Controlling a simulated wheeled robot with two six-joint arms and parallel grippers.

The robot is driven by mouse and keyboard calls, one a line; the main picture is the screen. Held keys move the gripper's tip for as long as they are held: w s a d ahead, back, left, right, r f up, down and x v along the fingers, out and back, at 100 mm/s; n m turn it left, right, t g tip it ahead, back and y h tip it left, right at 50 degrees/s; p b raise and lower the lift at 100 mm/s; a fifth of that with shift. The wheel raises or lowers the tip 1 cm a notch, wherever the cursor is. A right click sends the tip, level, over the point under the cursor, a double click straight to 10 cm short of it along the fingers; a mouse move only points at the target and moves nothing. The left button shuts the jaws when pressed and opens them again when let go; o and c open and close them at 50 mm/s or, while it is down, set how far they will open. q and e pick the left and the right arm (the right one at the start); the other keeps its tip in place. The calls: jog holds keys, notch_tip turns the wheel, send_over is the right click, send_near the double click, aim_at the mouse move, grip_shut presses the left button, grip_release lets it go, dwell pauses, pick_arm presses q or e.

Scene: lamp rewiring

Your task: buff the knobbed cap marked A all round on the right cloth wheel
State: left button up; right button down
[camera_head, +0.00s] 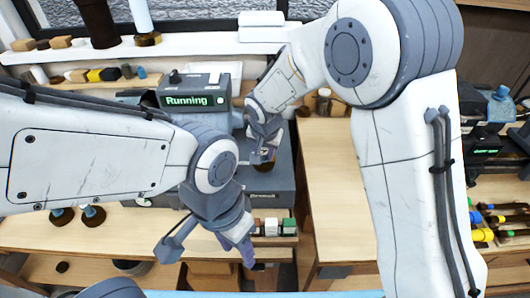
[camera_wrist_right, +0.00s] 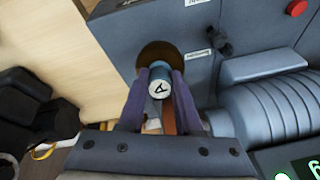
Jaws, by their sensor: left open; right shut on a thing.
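The cap (camera_wrist_right: 158,82) is a small blue-grey cylinder with a white end face bearing a black letter A. In the right wrist view my right gripper (camera_wrist_right: 160,100) is shut on it with two purple fingers. A brown round cloth wheel (camera_wrist_right: 158,50) on the grey machine lies directly behind the cap; I cannot tell whether they touch. In the head view my right gripper (camera_head: 263,155) is at the machine's front, with the brown wheel (camera_head: 265,167) partly hidden beside it. My left gripper (camera_head: 207,250) is open and empty, low in front of the bench.
The grey machine (camera_head: 272,185) carries a display (camera_head: 192,100) reading "Running". A red button (camera_wrist_right: 296,8) sits on its top right in the wrist view. Small blocks (camera_head: 272,227) stand below the machine. The right table (camera_head: 338,190) has bare wood. Tools lie at far right.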

jog(key=m+t, duration=0.1)
jog(key=m, duration=0.3)
jog(key=shift+s+m, duration=0.1)
jog(key=shift+m, duration=0.2)
jog(key=shift+w+r+p, duration=0.5)
jog(key=shift+w+p, duration=0.2)
jog(key=shift+p, duration=0.55)
jog(key=shift+w, duration=0.55)
jog(key=shift+w+r, duration=0.15)
jog(key=shift+d+b, duration=0.1)
jog(key=shift+b, duration=0.2)
jog(key=shift+w, duration=0.1)
jog(key=shift+a+r+b, duration=0.1)
jog(key=shift+a+b, duration=0.25)
jog(key=shift+b, duration=0.1)
